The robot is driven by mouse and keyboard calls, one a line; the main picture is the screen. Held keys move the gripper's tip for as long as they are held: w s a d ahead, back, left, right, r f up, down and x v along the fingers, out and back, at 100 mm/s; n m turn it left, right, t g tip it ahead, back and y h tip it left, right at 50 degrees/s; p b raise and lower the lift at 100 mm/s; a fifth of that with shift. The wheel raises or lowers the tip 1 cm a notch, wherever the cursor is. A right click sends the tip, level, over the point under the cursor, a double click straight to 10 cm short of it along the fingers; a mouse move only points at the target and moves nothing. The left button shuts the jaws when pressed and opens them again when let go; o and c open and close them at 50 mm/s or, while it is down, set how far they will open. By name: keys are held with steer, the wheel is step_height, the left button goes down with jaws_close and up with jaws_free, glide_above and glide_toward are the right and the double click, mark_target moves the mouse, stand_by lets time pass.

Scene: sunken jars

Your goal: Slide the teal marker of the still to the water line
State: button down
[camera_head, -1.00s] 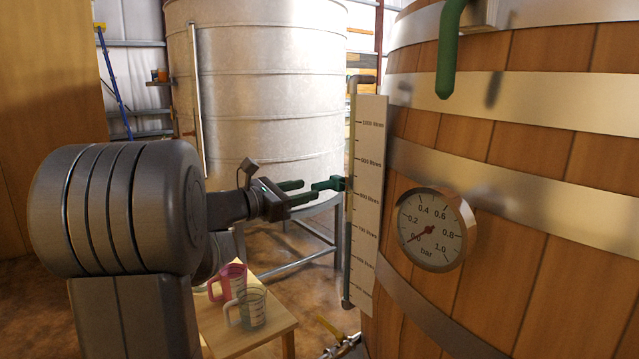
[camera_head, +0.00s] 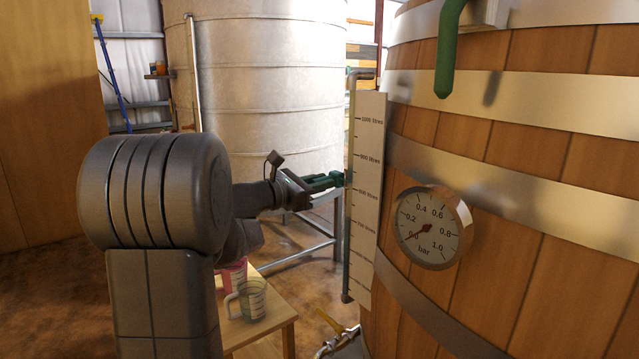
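The still is the large wooden barrel (camera_head: 500,140) with metal bands at the right. A narrow upright sight tube (camera_head: 348,240) with a white litre scale (camera_head: 367,215) is on its left side. The teal marker (camera_head: 338,179) sits on the tube, a little above the third label from the top. The water line in the tube is too small to make out. My gripper (camera_head: 322,181) reaches from the left, with its fingers at the marker's tab and overlapping it in view. Whether the fingers are closed on the tab cannot be seen.
A pressure gauge (camera_head: 433,228) is on the barrel, right of the scale. A low wooden table (camera_head: 262,325) with a clear jug (camera_head: 252,300) and a pink jug (camera_head: 234,275) stands below my arm. A big metal tank (camera_head: 265,90) is behind. A yellow-handled valve (camera_head: 331,322) is low down.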

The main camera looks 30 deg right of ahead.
steer(key=shift+f, duration=0.1)
step_height(320, 180, down, 9)
steer(key=b, duration=0.8)
steer(key=c, duration=1.3)
jaws_free()
steer(key=s+a+b, duration=0.1)
steer(key=a, duration=1.2)
steer(key=shift+a+b, duration=0.4)
steer(key=shift+s+d, duration=0.1)
